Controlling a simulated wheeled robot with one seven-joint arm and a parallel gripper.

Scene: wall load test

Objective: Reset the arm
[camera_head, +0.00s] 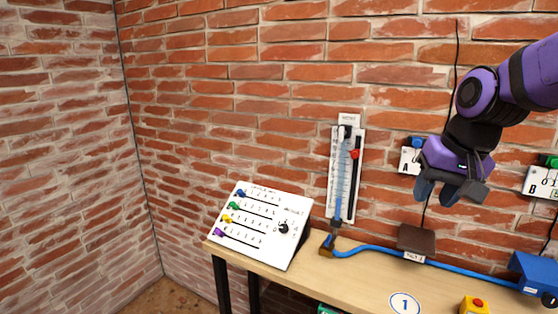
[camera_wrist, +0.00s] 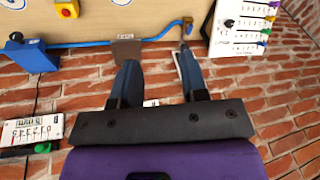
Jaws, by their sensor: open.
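My purple arm reaches in from the right in the head view. My gripper (camera_head: 450,192) hangs in front of the brick wall, above the wooden table. In the wrist view its two blue-grey fingers (camera_wrist: 158,82) are spread apart, with nothing between them. The gripper hides part of the wall plate marked A (camera_head: 410,160).
A wooden table (camera_head: 370,285) runs along the wall. It bears a sloped panel with coloured sliders (camera_head: 260,222), a blue hose (camera_head: 385,250), a brown block (camera_head: 416,240), a blue device (camera_head: 535,270) and a yellow button box (camera_head: 474,305). A gauge (camera_head: 345,175) and plate B (camera_head: 543,182) hang on the wall.

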